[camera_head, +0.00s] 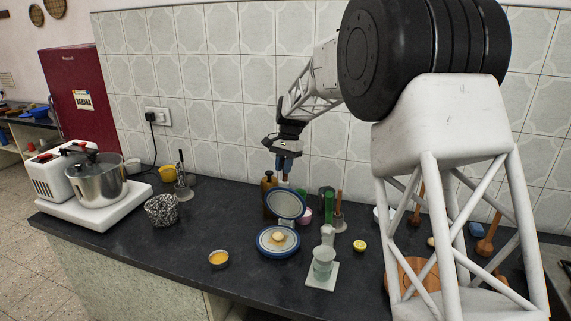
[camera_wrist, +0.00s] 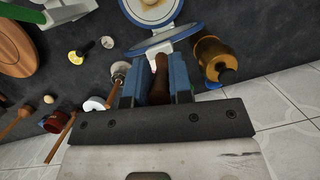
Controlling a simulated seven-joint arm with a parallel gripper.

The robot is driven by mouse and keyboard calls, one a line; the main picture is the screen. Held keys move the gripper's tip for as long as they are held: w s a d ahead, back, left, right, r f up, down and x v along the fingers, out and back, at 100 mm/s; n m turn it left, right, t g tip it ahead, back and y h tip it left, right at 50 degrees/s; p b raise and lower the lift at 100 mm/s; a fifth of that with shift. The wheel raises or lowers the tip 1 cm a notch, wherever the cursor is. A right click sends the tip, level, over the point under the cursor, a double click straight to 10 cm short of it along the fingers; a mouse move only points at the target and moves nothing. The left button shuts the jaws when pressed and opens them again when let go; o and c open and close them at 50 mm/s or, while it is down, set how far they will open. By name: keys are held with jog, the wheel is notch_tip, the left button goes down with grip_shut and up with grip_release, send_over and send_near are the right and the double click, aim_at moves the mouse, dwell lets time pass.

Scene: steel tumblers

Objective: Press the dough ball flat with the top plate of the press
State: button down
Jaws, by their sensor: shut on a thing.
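The press stands open on the dark counter. Its round blue-rimmed base (camera_head: 262,250) lies flat, with the pale dough ball (camera_head: 279,237) on its middle. The top plate (camera_head: 286,204) is tilted up at the back of the base, apart from the dough. My gripper (camera_head: 286,177) is above and behind the top plate. In the wrist view its blue fingers (camera_wrist: 155,86) are shut on the brown press handle (camera_wrist: 161,66), which joins the top plate (camera_wrist: 165,42) by a pale bracket. The dough is at the picture's top edge there.
A brown bottle (camera_head: 268,184) stands close left of the top plate, also in the wrist view (camera_wrist: 212,60). The tiled wall is close behind.

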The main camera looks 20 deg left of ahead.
jog(key=s+f+t, duration=0.5)
jog(key=s+f, duration=0.2)
jog(key=s, duration=0.3)
jog(key=s+f+t, duration=0.6)
jog(key=s+f, duration=0.1)
jog(key=s, duration=0.3)
jog(key=shift+f+n+t, duration=0.15)
jog(key=shift+n+t, duration=0.15)
dwell(0.8)
jog(key=shift+s, duration=0.1)
jog(key=c, duration=1)
grip_release()
jog(key=shift+c, duration=0.2)
jog(key=v, duration=0.7)
jog(key=shift+s+r, duration=0.25)
jog(key=shift+r, duration=0.05)
